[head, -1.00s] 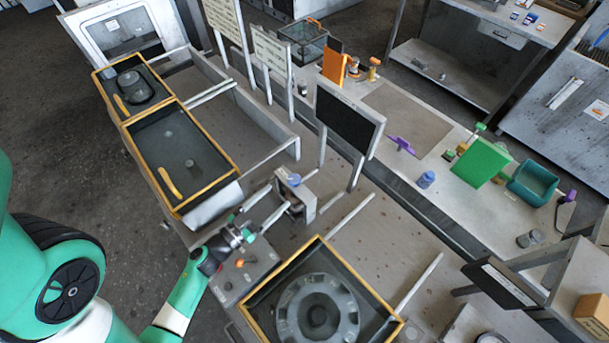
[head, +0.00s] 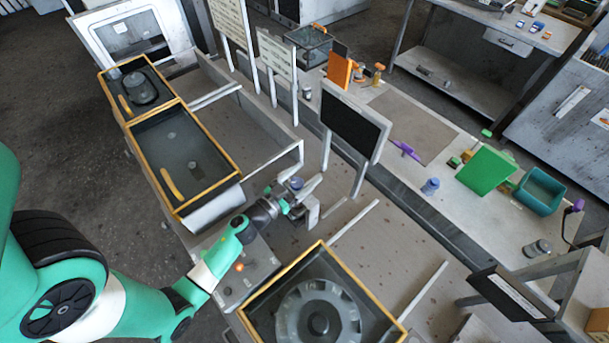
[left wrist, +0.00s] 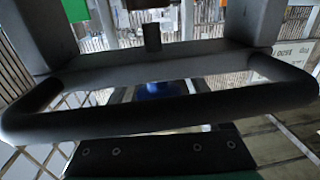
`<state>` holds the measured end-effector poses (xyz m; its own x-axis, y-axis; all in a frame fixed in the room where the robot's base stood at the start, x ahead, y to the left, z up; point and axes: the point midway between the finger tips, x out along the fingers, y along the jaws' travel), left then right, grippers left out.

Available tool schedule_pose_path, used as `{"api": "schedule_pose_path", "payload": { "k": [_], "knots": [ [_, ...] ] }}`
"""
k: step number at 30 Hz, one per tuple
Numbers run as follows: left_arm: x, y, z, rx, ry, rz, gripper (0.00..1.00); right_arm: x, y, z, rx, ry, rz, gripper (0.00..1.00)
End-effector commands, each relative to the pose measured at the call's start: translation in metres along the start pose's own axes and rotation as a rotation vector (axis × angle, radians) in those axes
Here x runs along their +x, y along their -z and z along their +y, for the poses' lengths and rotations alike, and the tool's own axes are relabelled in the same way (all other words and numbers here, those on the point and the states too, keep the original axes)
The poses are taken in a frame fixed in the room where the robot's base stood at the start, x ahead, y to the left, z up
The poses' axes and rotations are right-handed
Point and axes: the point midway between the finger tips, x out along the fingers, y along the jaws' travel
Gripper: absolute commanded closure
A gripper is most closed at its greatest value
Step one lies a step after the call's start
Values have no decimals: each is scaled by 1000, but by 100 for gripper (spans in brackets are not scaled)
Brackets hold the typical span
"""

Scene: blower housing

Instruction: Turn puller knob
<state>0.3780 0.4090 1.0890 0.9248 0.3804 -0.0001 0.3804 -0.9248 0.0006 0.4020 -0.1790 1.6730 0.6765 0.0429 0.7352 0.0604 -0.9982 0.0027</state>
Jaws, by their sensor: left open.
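The puller (head: 310,211) is a small pale grey block on the bench, just beyond the box with the round housing. Its blue knob (head: 296,183) is on top; I take this to be the puller knob. My left gripper (head: 303,196) is open, with its fingers at the puller and close around the knob. Whether they touch it cannot be told. In the left wrist view a blue patch (left wrist: 155,89), likely the knob, shows between the fingers, partly hidden behind a dark bar. My right gripper is not in view.
A yellow-rimmed box with a round grey housing (head: 318,312) is nearest. Two yellow-rimmed trays (head: 205,204) stand left. A dark panel on posts (head: 350,122) stands just beyond the puller. A grey control box with an orange button (head: 239,267) lies under my left forearm.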

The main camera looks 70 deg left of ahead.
Motion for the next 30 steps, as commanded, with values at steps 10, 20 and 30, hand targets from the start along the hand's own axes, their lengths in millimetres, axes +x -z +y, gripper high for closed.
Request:
{"api": "schedule_pose_path", "payload": {
  "k": [10, 20, 30],
  "knots": [
    [0, 0, 0, 0, 0, 0, 65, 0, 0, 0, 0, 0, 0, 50],
    [-1, 0, 0, 0, -2, 0, 100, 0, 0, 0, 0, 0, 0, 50],
    [0, 6, 1, 1, -91, -2, 100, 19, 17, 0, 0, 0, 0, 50]
  ]
}}
